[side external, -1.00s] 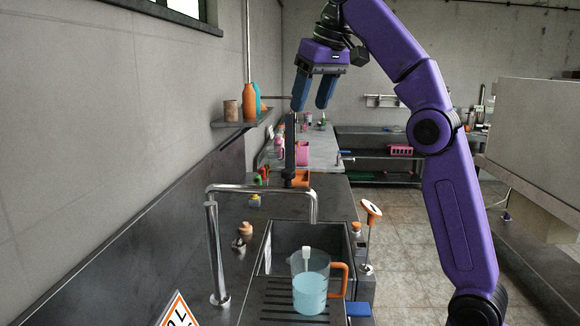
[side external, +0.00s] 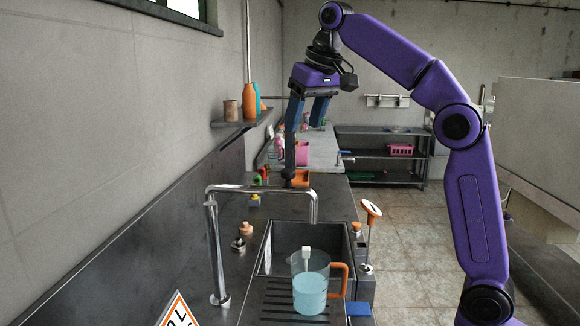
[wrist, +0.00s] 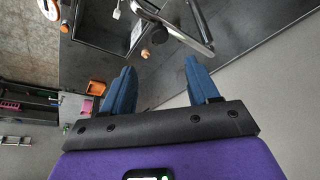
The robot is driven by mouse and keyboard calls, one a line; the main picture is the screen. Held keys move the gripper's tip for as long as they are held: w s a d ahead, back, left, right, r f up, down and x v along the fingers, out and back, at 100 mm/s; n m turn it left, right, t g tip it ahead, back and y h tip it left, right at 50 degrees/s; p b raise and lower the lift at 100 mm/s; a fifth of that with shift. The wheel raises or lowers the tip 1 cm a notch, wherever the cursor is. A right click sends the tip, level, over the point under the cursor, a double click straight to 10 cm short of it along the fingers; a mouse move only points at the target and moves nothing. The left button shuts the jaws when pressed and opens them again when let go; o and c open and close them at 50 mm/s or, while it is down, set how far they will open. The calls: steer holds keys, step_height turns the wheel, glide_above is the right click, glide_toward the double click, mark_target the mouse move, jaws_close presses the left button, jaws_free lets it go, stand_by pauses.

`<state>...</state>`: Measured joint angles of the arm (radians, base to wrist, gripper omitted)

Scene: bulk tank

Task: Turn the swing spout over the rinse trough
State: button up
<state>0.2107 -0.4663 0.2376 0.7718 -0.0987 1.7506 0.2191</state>
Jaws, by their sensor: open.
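The chrome swing spout (side external: 262,189) rises from a post on the counter and runs level to the right, its end bent down. In the side view that end overlaps the far part of the dark sink basin, which I take as the rinse trough (side external: 337,236). I cannot tell exactly what lies beneath it. My gripper (side external: 304,124) is open and empty, pointing down, above and beyond the spout and apart from it. In the wrist view, the spout (wrist: 172,27) crosses above my open fingers (wrist: 160,68), and the basin (wrist: 105,22) shows at upper left.
A clear jug (side external: 310,293) of blue liquid with an orange handle stands on the slatted drainer in front. A dark upright post (side external: 290,155) stands close to my left finger. Small fittings (side external: 245,229) sit left of the basin. The wall bounds the left; floor lies right.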

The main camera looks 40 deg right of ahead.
mark_target(289, 170)
steer(key=x, duration=1.2)
steer(key=shift+w+f, duration=0.15)
steer(key=shift+f, duration=0.15)
jaws_close()
